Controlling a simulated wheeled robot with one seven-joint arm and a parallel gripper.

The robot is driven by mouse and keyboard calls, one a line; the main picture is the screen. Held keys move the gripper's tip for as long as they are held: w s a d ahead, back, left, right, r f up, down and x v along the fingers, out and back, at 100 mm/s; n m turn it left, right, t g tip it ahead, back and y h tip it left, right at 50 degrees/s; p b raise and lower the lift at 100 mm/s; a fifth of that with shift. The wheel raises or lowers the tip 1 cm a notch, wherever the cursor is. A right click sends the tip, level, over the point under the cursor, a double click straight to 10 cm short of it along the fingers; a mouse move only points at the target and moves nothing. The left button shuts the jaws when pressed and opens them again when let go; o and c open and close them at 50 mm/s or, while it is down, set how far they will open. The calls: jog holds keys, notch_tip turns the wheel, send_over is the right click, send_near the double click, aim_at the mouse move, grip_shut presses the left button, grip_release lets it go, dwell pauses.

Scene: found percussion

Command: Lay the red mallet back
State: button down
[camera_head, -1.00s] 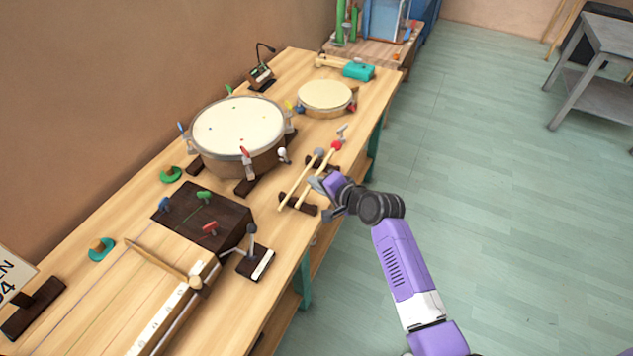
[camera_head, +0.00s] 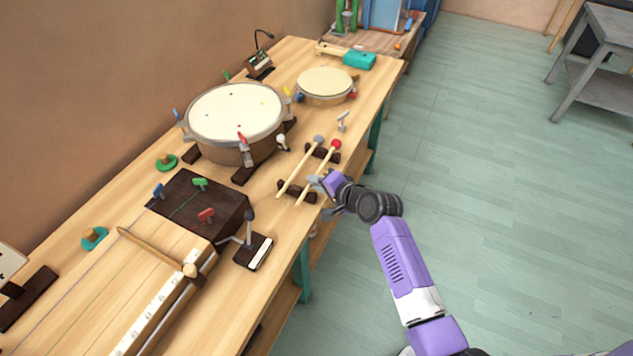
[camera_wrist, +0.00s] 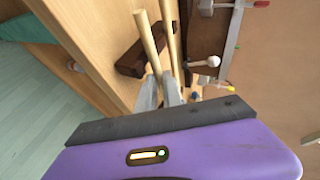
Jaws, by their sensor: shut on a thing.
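The red mallet (camera_head: 320,170) has a pale wooden handle and a red head. It lies across, or just above, two dark notched rests, the near one (camera_head: 283,186) and the far one (camera_head: 334,156); I cannot tell whether it touches them. My gripper (camera_head: 319,182) is shut on its handle from the table-edge side, near the near rest. A grey-headed mallet (camera_head: 297,168) lies beside it on the left, roughly parallel. In the wrist view, my fingertips (camera_wrist: 161,93) close around one handle (camera_wrist: 148,38), with the second handle (camera_wrist: 171,35) alongside; neither mallet head is clear there.
A large drum (camera_head: 236,112) stands left of the mallets and a smaller drum (camera_head: 325,83) behind them. A dark box (camera_head: 205,208) and a small pedal-like stand (camera_head: 254,251) are nearer. Clear floor lies right of the workbench.

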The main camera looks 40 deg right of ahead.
jog(key=shift+f, duration=0.3)
jog(key=c, duration=1.4)
grip_release()
jog(key=shift+c, duration=0.2)
jog(key=v, duration=0.7)
jog(key=shift+s+r, duration=0.2)
jog(key=shift+s, duration=0.15)
